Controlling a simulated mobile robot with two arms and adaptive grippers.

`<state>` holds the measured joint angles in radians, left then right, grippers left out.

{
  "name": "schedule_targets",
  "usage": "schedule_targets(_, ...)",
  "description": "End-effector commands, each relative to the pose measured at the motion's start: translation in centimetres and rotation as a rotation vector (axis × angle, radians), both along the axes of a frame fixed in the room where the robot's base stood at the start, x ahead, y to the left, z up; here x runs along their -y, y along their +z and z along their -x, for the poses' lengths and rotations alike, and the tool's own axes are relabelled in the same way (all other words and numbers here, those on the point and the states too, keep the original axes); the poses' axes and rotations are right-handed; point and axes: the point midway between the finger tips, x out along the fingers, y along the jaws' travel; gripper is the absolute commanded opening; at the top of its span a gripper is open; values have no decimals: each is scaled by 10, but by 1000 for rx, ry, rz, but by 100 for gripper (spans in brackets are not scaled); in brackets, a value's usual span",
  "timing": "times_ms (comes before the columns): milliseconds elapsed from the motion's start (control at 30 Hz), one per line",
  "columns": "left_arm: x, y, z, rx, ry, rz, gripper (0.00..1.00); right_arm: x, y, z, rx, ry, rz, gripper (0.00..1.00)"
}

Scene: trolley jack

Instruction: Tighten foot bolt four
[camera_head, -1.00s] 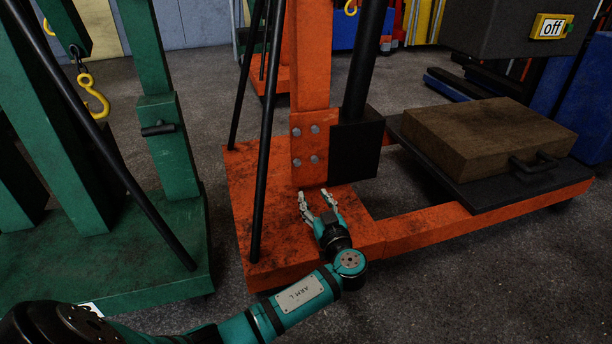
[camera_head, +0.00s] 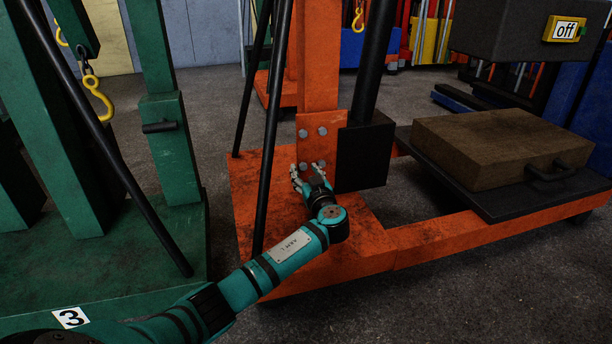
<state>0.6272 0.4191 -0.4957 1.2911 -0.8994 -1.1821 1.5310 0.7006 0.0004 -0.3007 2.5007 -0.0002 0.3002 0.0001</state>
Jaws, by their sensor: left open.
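An orange jack has an upright post with a foot plate (camera_head: 311,148) bearing several grey bolt heads in a two-by-two pattern. The upper left bolt (camera_head: 303,133) and upper right bolt (camera_head: 322,131) show clearly. The lower left bolt (camera_head: 303,167) and lower right bolt (camera_head: 321,162) are right at my fingertips and partly covered. No number marks the bolts, so I cannot tell which is four. My left gripper (camera_head: 307,170) is open in front of the plate's lower part, fingers pointing up. I cannot tell whether it touches a bolt. My right gripper is not in view.
A black block (camera_head: 364,155) stands just right of the foot plate. A thin black rod (camera_head: 268,150) rises left of it. A brown slab (camera_head: 500,147) lies on a black platform at right. A green frame (camera_head: 165,150) with a yellow hook (camera_head: 97,95) stands at left.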

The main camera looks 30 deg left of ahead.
Motion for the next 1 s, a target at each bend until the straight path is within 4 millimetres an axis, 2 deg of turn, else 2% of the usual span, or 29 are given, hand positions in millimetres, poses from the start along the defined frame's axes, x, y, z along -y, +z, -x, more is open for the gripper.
schedule_targets(100,0,0,0,0,0,0,41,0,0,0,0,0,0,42)
schedule_targets(400,0,0,0,0,0,0,2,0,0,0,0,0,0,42)
schedule_targets(433,0,0,0,0,1,0,0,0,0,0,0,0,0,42)
schedule_targets(767,0,0,1,-18,1,-15,0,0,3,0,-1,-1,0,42)
schedule_targets(1000,0,2,1,-107,2,-89,0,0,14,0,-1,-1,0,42)
